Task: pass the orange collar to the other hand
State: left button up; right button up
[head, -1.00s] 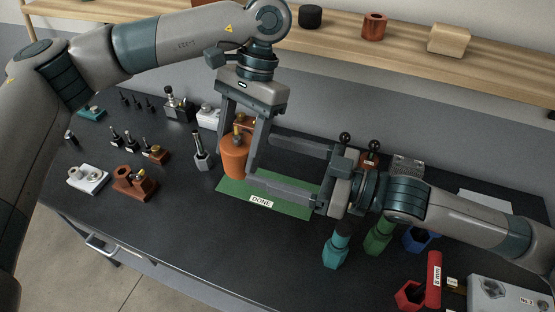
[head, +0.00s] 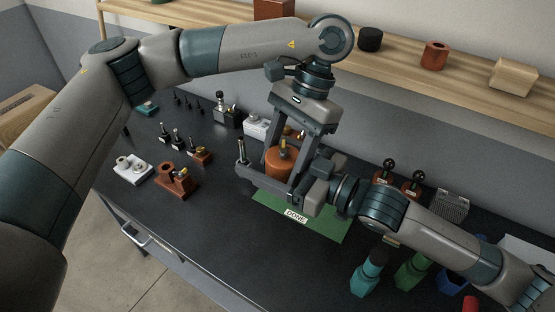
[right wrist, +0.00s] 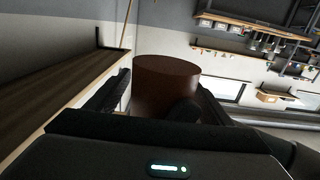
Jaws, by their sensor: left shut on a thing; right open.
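The orange collar (head: 279,163), a wide cylinder with a brass knob showing at its top, is above the green DONE mat (head: 328,224) in the head view. My left gripper (head: 284,158) comes down from above and is shut on it. My right gripper (head: 270,165) comes in from the right, open, with its lower finger passing in front of the collar. In the right wrist view the collar (right wrist: 165,85) stands dark between the right fingers. I cannot tell whether they touch it. The left fingers hide part of its sides.
Teal (head: 366,278) and green (head: 411,270) hexagonal pieces stand front right. Black-knobbed pieces (head: 389,168) are behind the right arm. Several small tools and a white block (head: 132,167) lie left. A shelf (head: 400,55) runs along the back. The front middle of the bench is clear.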

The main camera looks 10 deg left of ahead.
jog(key=shift+c, duration=0.3)
jog(key=c, duration=1)
pick_arm(q)
jog(key=o, duration=1.1)
pick_arm(e)
jog(key=shift+r, duration=0.1)
jog(key=c, duration=0.4)
pick_arm(q)
jog(key=o, duration=0.5)
jog(key=shift+s, duration=0.1)
pick_arm(e)
jog(key=shift+c, duration=0.2)
pick_arm(q)
jog(key=shift+d, duration=0.2)
pick_arm(e)
jog(key=shift+w+a, duration=0.1)
pick_arm(q)
jog(key=shift+a+v, duration=0.1)
jog(key=shift+v, duration=2.9)
jog(key=shift+a+v, duration=0.15)
jog(key=shift+v, duration=2.85)
